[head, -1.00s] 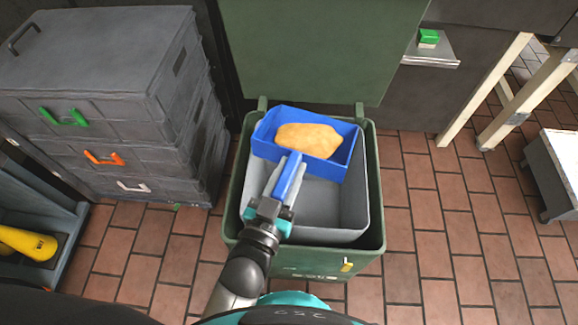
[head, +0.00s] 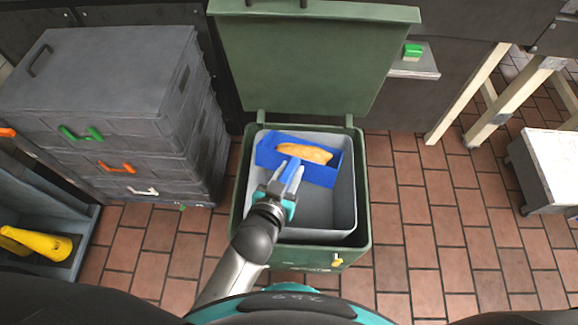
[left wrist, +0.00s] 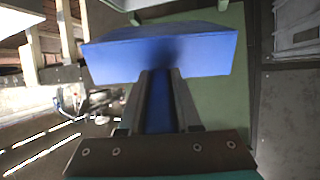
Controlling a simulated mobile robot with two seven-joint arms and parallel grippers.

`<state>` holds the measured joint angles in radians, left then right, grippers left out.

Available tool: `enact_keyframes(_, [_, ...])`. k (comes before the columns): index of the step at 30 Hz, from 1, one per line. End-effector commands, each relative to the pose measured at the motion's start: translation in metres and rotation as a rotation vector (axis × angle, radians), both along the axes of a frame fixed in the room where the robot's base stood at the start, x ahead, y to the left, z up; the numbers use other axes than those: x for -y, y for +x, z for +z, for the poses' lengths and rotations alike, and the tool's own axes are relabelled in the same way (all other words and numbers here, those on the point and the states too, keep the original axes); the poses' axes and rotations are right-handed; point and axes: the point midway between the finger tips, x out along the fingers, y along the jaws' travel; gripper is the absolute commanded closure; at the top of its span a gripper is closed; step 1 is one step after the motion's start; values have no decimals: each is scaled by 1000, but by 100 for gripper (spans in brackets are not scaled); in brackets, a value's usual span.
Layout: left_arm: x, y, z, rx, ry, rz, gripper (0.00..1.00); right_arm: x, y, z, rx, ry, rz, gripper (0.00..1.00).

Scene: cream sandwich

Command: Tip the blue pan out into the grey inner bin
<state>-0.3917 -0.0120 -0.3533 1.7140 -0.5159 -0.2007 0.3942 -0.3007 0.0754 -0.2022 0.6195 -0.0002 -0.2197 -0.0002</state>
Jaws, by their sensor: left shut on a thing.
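The blue pan (head: 322,175) is over the far half of the grey inner bin (head: 318,215), within its outline. A yellow-brown lump (head: 305,153) is still in the pan and shows as a narrow shape. The pan looks tilted. My left gripper (head: 286,176) is shut on the pan's blue handle, on the near side of the pan. In the left wrist view, the handle (left wrist: 158,105) lies between the two fingers (left wrist: 158,78), and the pan's outer wall (left wrist: 160,52) is ahead of them. The right gripper is not in view.
The grey bin sits inside a green outer bin (head: 362,205) with its lid (head: 300,60) raised behind. Grey drawers (head: 110,120) stand to the left. A white-topped table (head: 550,165) stands at the right. Tiled floor is clear right of the bin.

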Motion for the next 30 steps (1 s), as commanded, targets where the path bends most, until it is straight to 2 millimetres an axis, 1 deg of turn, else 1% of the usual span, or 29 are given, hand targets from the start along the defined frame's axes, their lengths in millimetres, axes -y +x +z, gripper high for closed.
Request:
enact_keyframes(1, [1,2,8,-16,4,-3,100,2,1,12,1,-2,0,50])
enact_keyframes(14, [4,13,21,-186,56,-2,100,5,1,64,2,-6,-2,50])
enact_keyframes(22, [9,29,26,-304,88,-2,100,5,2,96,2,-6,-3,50])
enact_keyframes(27, [12,42,29,-406,117,-1,100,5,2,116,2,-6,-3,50])
enact_keyframes(30, [15,51,30,-472,135,0,100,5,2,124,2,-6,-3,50])
